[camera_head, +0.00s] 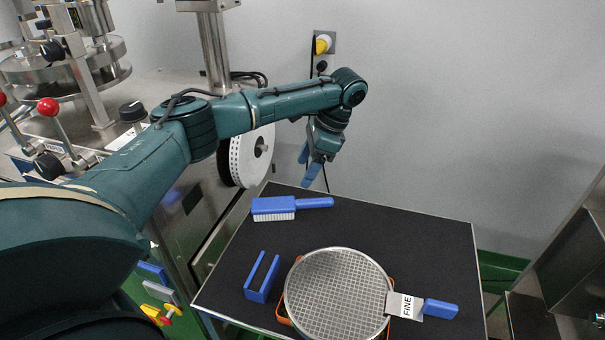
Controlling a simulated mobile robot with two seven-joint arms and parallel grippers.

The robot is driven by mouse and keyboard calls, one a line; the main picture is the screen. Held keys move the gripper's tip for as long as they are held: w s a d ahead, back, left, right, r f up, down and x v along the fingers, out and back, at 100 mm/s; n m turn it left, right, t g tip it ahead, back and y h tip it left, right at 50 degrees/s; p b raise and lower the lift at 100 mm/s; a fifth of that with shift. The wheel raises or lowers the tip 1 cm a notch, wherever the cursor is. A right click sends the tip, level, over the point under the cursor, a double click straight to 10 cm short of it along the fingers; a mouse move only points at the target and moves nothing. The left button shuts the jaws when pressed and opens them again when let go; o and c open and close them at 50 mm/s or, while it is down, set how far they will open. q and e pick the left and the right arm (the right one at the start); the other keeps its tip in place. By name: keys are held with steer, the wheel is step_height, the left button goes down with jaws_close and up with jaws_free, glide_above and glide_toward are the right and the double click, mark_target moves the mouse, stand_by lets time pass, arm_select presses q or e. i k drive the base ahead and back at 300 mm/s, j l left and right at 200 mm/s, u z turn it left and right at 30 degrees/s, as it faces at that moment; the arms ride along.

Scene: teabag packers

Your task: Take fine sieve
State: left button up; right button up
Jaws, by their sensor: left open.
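The fine sieve (337,293) is a round metal mesh with a steel rim, near the front of the black table top. Its blue handle (441,309) points right, and a white tag (405,304) reading "FINE" lies at the handle's base. An orange thing (283,312) shows partly from beneath the sieve; most of it is hidden. My left gripper (311,169) is open with blue fingers pointing down. It hangs at the table's back edge, well behind the sieve, and holds nothing. My right gripper is not in view.
A blue brush (289,207) with white bristles lies at the back left of the black table (420,245). A blue U-shaped holder (262,280) stands just left of the sieve. Steel machinery (70,70) fills the left side. The table's right rear is clear.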

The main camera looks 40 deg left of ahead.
mark_target(331, 293)
steer(key=k, duration=1.5)
